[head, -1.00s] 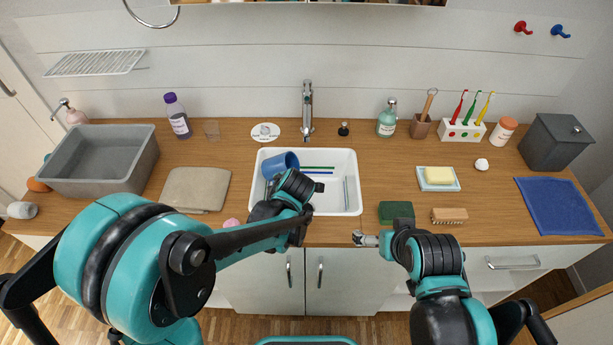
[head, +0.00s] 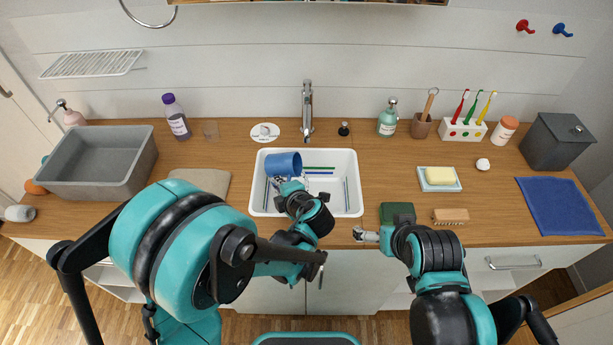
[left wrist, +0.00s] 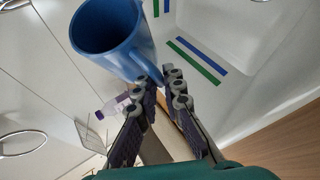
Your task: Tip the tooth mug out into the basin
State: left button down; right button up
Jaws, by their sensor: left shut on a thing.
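The blue tooth mug (head: 283,166) is over the left back part of the white basin (head: 335,205), tilted well onto its side. In the left wrist view the mug (left wrist: 140,35) shows its open mouth at the upper left, and the visible inside looks plain blue. My left gripper (head: 290,187) is shut at the near side of the mug; in the wrist view its fingers (left wrist: 163,82) meet at the mug's side. The exact grip is hard to see. My right gripper (head: 362,236) is by the counter's front edge, away from the mug; its jaws are too small to read.
Green and blue strips (head: 319,170) show in the basin. The tap (head: 307,112) stands behind it. A green sponge (head: 398,212) and a brush (head: 450,215) lie to the right. A grey tub (head: 98,190) and a folded beige cloth (head: 205,181) are at the left.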

pick_arm(q)
jog(key=shift+w+a+r+p, duration=0.1)
jog(key=shift+w+r+p, duration=0.05)
jog(key=shift+r+p, duration=0.35)
jog(key=shift+f, duration=0.1)
jog(key=shift+r+p, duration=0.3)
jog(key=shift+p, duration=0.2)
jog(key=shift+s+d+r+y+p, duration=0.3)
jog(key=shift+s+r+y+p, duration=0.25)
jog(key=shift+y+p, duration=0.6)
pick_arm(e)
jog(key=r, duration=0.3)
jog(key=w+r, duration=0.1)
jog(key=r, duration=0.1)
jog(key=shift+a, duration=0.1)
